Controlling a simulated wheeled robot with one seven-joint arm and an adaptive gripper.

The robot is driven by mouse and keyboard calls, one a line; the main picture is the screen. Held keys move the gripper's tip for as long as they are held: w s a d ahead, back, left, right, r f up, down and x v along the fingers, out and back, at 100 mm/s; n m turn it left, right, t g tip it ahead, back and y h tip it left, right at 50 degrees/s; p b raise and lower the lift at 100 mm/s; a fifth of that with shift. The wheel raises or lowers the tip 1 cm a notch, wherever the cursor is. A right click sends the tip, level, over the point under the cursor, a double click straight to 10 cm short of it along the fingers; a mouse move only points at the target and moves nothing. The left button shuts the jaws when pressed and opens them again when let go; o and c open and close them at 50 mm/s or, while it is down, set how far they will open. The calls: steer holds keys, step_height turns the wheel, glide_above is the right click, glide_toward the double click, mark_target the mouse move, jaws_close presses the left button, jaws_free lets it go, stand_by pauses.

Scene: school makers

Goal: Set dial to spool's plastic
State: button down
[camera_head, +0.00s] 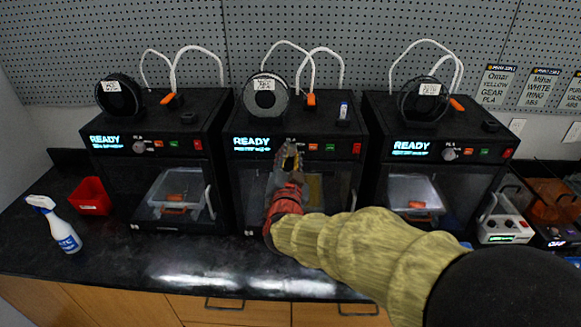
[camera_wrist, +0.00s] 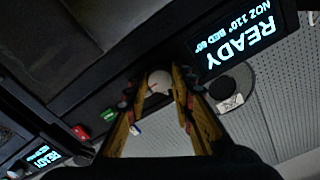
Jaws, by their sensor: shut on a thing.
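My gripper (camera_head: 289,158) is at the front panel of the middle printer (camera_head: 331,185), shut on its dial and hiding it in the head view. In the wrist view the dial (camera_wrist: 160,81) is a pale round knob with a reddish mark, between the tips of my gripper (camera_wrist: 162,92). The middle printer's spool (camera_head: 253,110) stands on top with a white label (camera_head: 264,84), too small to read. The middle screen (camera_head: 257,144) reads READY; in the wrist view the screen (camera_wrist: 236,42) also shows NOZ 110° BED 60°, upside down.
Similar printers stand left (camera_head: 106,168) and right (camera_head: 380,172), each with a spool and dial. Green and red buttons (camera_wrist: 80,132) sit beside the gripped dial. Order cards (camera_head: 495,85) hang at right. A spray bottle (camera_head: 62,228) and red bin (camera_head: 91,197) stand left. The front counter is clear.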

steer(key=m+b, duration=0.4)
steer(key=shift+f, duration=0.15)
steer(key=shift+m+b, duration=0.7)
steer(key=shift+b, duration=0.15)
steer(key=c, duration=1.5)
jaws_free()
steer(key=shift+r, duration=0.2)
steer(key=shift+p, duration=0.3)
